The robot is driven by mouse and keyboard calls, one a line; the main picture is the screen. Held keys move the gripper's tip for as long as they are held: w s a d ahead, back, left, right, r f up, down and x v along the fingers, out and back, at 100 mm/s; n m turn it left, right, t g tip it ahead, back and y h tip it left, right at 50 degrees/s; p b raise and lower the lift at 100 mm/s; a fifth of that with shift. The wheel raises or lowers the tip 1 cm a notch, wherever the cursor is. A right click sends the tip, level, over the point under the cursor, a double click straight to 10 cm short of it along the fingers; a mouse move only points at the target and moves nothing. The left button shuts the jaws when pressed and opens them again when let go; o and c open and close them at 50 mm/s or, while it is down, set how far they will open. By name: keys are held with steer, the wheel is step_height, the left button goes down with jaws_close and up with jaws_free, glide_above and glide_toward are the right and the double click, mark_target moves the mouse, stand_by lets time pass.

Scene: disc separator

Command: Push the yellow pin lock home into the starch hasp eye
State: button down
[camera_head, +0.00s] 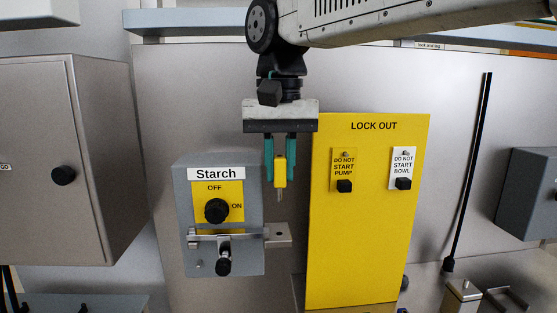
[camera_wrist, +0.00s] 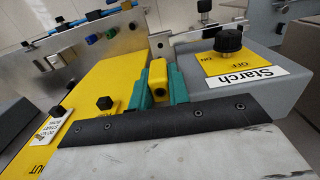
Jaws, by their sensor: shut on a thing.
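My gripper (camera_head: 280,165) points down with its teal fingers closed on the yellow pin lock (camera_head: 280,172). The lock is upright, with its metal pin (camera_head: 280,195) pointing down. In the wrist view the yellow lock (camera_wrist: 158,80) sits between the teal fingers (camera_wrist: 160,92). The starch hasp (camera_head: 277,234) is a metal bar across the grey Starch box, with a plate sticking out past the box's right side. The pin tip is above this plate, clear of it. A small dark spot on the plate looks like the eye.
The grey Starch box (camera_head: 223,262) with a black knob (camera_head: 217,210) stands just left of the lock. A yellow LOCK OUT board (camera_head: 368,240) with two tags stands close on the right. A grey cabinet (camera_head: 95,220) is at far left.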

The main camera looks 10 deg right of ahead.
glide_above(279, 235)
steer(key=shift+w+f, duration=0.1)
steer(key=shift+f, duration=2.9)
steer(key=shift+r, duration=0.1)
steer(key=shift+r, duration=0.5)
steer(key=shift+f, duration=1.35)
steer(key=shift+f, duration=0.6)
steer(key=shift+d+f, duration=0.1)
steer(key=shift+f, duration=0.15)
steer(key=c, duration=1.3)
jaws_free()
steer(key=shift+d, duration=0.1)
steer(key=shift+o, duration=0.2)
